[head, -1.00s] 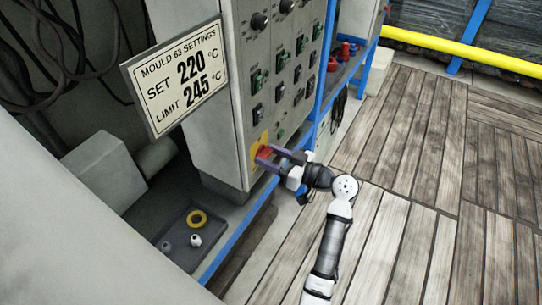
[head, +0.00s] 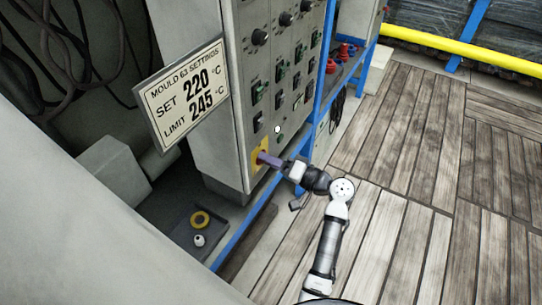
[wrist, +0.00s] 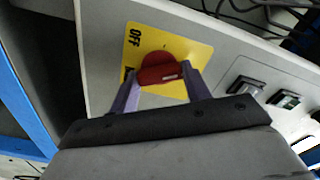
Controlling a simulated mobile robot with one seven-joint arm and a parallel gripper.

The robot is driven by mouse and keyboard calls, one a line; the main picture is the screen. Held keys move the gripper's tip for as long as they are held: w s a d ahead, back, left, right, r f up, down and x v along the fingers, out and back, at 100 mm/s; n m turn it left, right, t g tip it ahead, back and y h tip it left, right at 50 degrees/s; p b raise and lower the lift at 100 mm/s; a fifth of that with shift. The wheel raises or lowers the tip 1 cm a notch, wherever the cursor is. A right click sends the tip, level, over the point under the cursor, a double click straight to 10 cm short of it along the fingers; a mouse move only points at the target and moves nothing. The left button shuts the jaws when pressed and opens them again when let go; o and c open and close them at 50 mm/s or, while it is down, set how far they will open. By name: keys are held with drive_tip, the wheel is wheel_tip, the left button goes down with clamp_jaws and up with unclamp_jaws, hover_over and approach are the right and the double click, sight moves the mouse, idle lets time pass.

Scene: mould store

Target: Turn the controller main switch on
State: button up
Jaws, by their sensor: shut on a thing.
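The main switch is a red handle (wrist: 162,70) on a yellow plate (wrist: 190,47) at the low front corner of the grey controller cabinet (head: 228,108). The plate also shows in the head view (head: 254,161). "OFF" is printed on it; a second label is partly hidden by a finger. My gripper (wrist: 163,86) is shut on the red handle, one purple finger on each side. In the head view, my gripper (head: 269,161) reaches the plate from the right with its fingers nearly in line. A small lamp (head: 277,129) above the switch looks white and bright.
A sign (head: 183,95) reads set 220 °C, limit 245 °C. Blue frame rails (head: 243,236) run under the cabinet. The wooden floor (head: 425,150) at right is clear.

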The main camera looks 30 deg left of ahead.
drive_tip(key=shift+m+p, duration=2.05)
drive_tip(key=shift+m, duration=0.85)
drive_tip(key=o, duration=1)
drive_tip(key=shift+d+f, duration=0.1)
drive_tip(key=shift+d, duration=0.05)
drive_tip(key=d+b, duration=0.3)
drive_tip(key=d, duration=1)
drive_tip(key=shift+w+d+b, duration=0.3)
drive_tip(key=shift+w+b, duration=0.1)
drive_tip(key=shift+w, duration=0.05)
